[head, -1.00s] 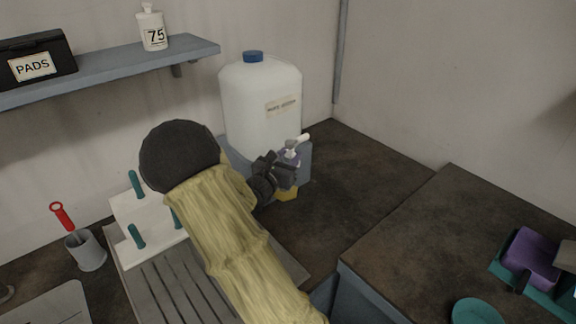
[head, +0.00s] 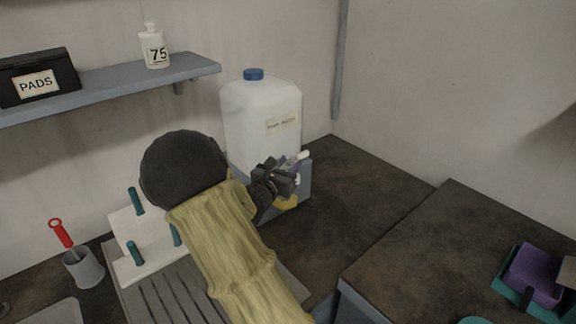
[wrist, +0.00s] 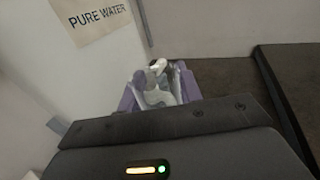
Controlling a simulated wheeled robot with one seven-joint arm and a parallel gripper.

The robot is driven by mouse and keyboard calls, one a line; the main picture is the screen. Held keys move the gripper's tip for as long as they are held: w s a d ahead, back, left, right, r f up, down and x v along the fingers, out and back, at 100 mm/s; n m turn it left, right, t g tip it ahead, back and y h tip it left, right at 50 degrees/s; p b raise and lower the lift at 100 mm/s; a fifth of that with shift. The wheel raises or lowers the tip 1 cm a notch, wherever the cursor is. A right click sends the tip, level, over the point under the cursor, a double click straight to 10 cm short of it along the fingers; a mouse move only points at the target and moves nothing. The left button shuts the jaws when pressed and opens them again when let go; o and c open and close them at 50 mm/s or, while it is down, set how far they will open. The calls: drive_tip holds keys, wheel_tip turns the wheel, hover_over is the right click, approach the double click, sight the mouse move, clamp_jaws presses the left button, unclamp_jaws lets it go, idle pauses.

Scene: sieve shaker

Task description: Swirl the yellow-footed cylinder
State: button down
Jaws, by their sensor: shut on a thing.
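My gripper (head: 285,176) is in front of the large water jug, near its white spigot (head: 303,156). In the wrist view, its purple fingertips (wrist: 131,98) are closed around a clear, pale cylinder (wrist: 157,97). The cylinder's yellow foot (head: 287,204) shows just below the gripper in the head view. The gripper hides most of the cylinder's body. Whether the foot touches anything beneath it, and whether the cylinder holds liquid, I cannot tell.
The jug (head: 255,120), labelled as pure water, stands on a blue-grey stand (head: 306,182). A white pegged rack (head: 150,240) and a grey cup (head: 84,268) are to the left. A shelf (head: 120,84) runs above.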

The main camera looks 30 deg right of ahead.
drive_tip(key=shift+s+r, duration=0.1)
drive_tip(key=shift+r, duration=0.05)
wheel_tip(320, 180, up, 5)
drive_tip(key=p, duration=0.3)
drive_tip(key=shift+p, duration=0.35)
idle(0.5)
